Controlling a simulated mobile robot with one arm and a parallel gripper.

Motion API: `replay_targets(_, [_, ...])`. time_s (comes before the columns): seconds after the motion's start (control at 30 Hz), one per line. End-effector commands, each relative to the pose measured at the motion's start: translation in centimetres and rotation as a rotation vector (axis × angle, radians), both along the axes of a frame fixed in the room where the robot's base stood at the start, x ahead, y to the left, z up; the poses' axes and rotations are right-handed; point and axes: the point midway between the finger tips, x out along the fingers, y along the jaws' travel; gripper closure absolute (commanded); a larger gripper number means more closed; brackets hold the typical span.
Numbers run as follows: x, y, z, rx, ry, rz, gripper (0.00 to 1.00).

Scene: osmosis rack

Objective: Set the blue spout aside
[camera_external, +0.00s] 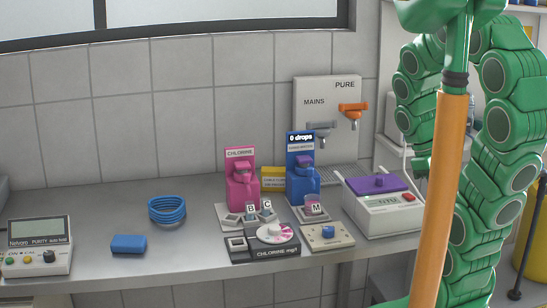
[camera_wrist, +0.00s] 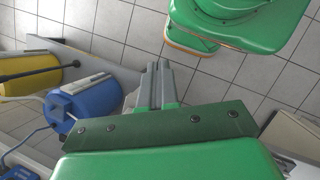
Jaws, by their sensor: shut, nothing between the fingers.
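A blue dispenser (camera_external: 301,163) stands upright at the back of the bench, with a display reading "0 drops" on top. A cup marked M (camera_external: 316,206) stands at its front. I cannot tell a separate blue spout apart from this dispenser; a small blue block (camera_external: 129,244) also lies at the bench's left front. My gripper (camera_wrist: 158,82) shows in the wrist view with its grey fingers together and empty, over the tiled floor. It is away from the bench items. In the external view my arm fills the right side, and the fingers cannot be made out.
A blue coil (camera_external: 167,210), pink chlorine dispenser (camera_external: 241,180), purity meter (camera_external: 38,245), chlorine meter (camera_external: 262,252) and purple-topped device (camera_external: 382,210) stand on the bench. A wall panel (camera_external: 310,95) carries an orange tap (camera_external: 353,113) and grey tap (camera_external: 321,132). Blue (camera_wrist: 92,106) and yellow (camera_wrist: 30,80) drums lie left in the wrist view.

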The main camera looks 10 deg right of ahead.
Motion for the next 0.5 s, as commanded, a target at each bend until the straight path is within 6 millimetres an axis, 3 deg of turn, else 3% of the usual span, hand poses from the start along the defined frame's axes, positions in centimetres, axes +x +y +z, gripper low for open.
replay_targets(0.1, [0.7, -0.6, -0.2, -0.021, 0.037, 0.073, 1.00])
replay_targets(0.27, [3.6, -1.1, 0.4, -0.074, -0.013, 0.077, 1.00])
replay_targets(0.5, [9.2, 0.9, 1.6, -0.142, -0.161, -0.038, 1.00])
